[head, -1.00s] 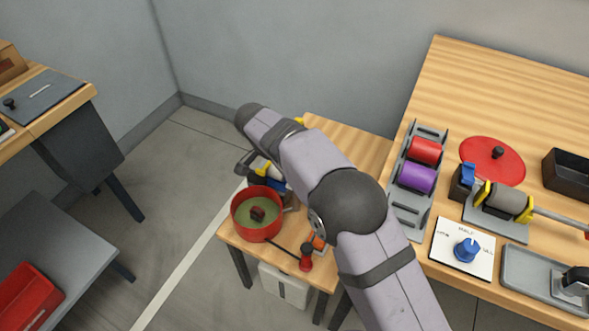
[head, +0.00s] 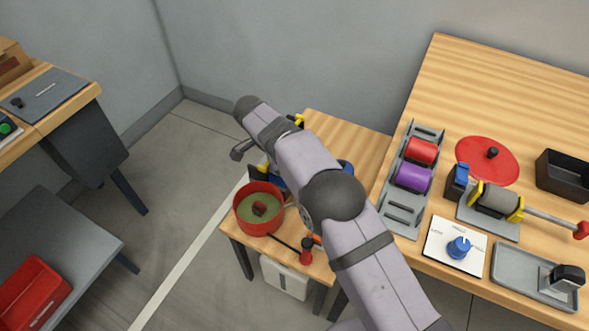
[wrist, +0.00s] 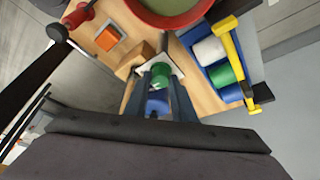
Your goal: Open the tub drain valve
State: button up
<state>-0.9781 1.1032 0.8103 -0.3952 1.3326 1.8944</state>
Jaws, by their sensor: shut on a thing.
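The round red tub (head: 246,225) with green contents stands on the small wooden table in the head view. Its rim also shows at the top of the wrist view (wrist: 150,14). My gripper (wrist: 160,78) is below the tub in the wrist view, shut with a small green round piece (wrist: 160,75) between its fingers. A blue round piece (wrist: 157,104) shows nearer the camera between the fingers. A short grey part (wrist: 165,42) lies between tub and fingers; I cannot tell if it is the drain valve. My arm hides the gripper in the head view.
A blue tray (wrist: 190,41) with white, green and blue cylinders and a yellow-handled tool (wrist: 231,55) stands close to the right in the wrist view. A black rod with a red handle (head: 306,252) and an orange block (wrist: 111,38) are on the other side.

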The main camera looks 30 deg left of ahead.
jog(key=o, duration=1)
jog(key=shift+v, duration=3.65)
